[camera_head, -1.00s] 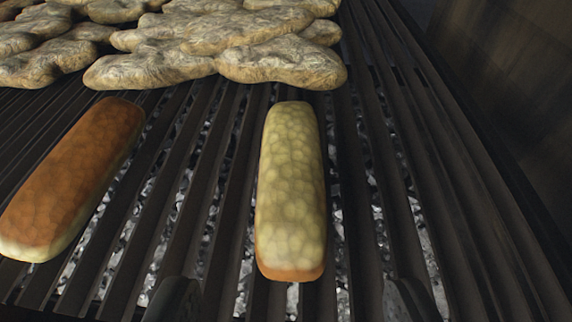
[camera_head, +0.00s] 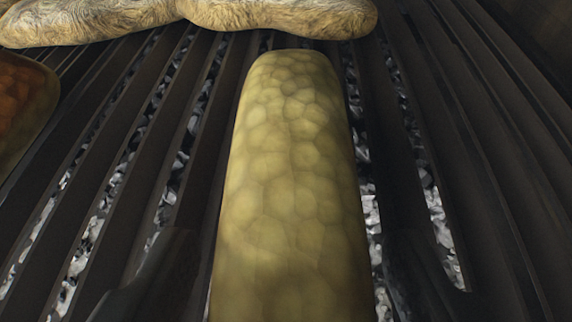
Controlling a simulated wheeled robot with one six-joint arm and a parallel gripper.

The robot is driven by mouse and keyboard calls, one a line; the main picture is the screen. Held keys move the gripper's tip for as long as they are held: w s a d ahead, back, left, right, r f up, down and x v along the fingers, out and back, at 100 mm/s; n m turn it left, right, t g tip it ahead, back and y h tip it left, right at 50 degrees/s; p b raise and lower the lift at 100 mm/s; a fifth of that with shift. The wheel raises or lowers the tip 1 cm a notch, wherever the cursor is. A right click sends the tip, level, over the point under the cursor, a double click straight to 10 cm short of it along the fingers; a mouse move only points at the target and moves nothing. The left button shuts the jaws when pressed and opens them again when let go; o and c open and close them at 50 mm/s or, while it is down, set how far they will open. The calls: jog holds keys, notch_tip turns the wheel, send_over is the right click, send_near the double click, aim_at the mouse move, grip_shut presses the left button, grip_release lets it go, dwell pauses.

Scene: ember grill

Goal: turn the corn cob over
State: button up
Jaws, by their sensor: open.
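A pale yellow corn cob (camera_head: 290,185) lies lengthwise on the grill bars in the middle of the view, its near end cut off by the lower edge. Its upper face is pale, with large kernels. My gripper (camera_head: 285,265) is open, with one dark finger to the left of the cob and one to the right, both low in the view. The fingers stand around the cob, with a gap seen on the right side. I cannot tell how far down they reach beside it.
A browned cob (camera_head: 22,105) lies on the bars at the left edge. Pale, lumpy pieces of food (camera_head: 280,15) lie across the top. Dark grill bars (camera_head: 150,150) run away from me, with grey coals between them. The bars to the right are clear.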

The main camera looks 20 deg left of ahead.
aim_at(287, 279)
jog(key=c, duration=0.8)
notch_tip(287, 279, up, 10)
jog(key=shift+c, duration=0.2)
jog(key=m+g+y, duration=0.1)
jog(key=m+y, duration=0.1)
jog(key=m, duration=0.1)
jog(key=shift+w+d+r+g, duration=0.1)
jog(key=shift+r+g, duration=0.1)
jog(key=shift+g, duration=0.2)
jog(key=m+y, duration=0.2)
jog(key=m, duration=0.2)
jog(key=shift+r+g, duration=0.15)
jog(key=shift+g, duration=0.25)
jog(key=m+y, duration=0.2)
jog(key=m, duration=0.2)
jog(key=shift+r, duration=0.2)
jog(key=shift+w+a+r+m+t+h, duration=0.15)
jog(key=shift+m+t+h, duration=0.55)
jog(key=shift+m, duration=2.85)
jog(key=shift+w+a+r+m+t+h, duration=0.1)
jog(key=shift+r+m+t+h, duration=0.65)
jog(key=shift+m, duration=2.85)
jog(key=shift+w+a+f+m+t+h, duration=0.2)
jog(key=shift+m+t, duration=0.95)
jog(key=shift+m, duration=2.4)
